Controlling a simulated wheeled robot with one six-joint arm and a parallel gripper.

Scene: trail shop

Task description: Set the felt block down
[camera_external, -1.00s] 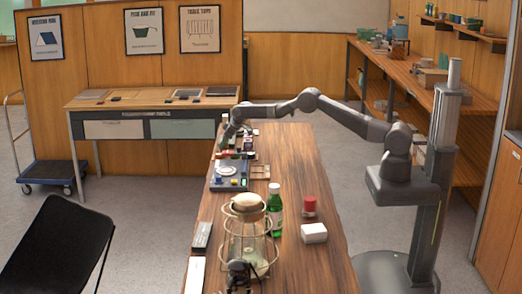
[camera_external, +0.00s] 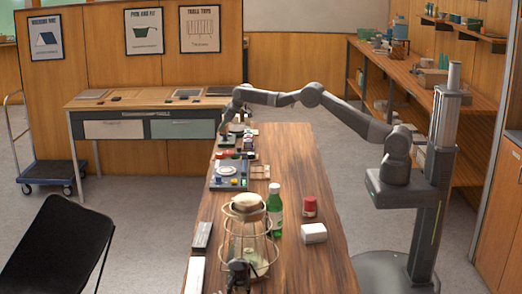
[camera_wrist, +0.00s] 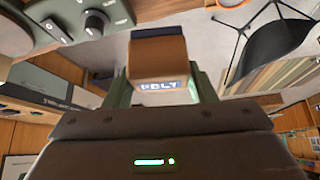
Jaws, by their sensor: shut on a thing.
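The felt block (camera_wrist: 158,55) is a brown-orange block with a pale label on its near face in the wrist view. The label's lettering is hard to read. My gripper (camera_wrist: 162,88) is shut on it, with a greenish finger on each side. In the external view my gripper (camera_external: 223,128) is at the far left end of the long wooden table (camera_external: 300,180). I cannot tell how high the block is above any surface.
Several small items and a blue-grey device (camera_external: 229,177) crowd the table's left edge. The far right tabletop is clear. A side desk (camera_external: 150,103) stands behind.

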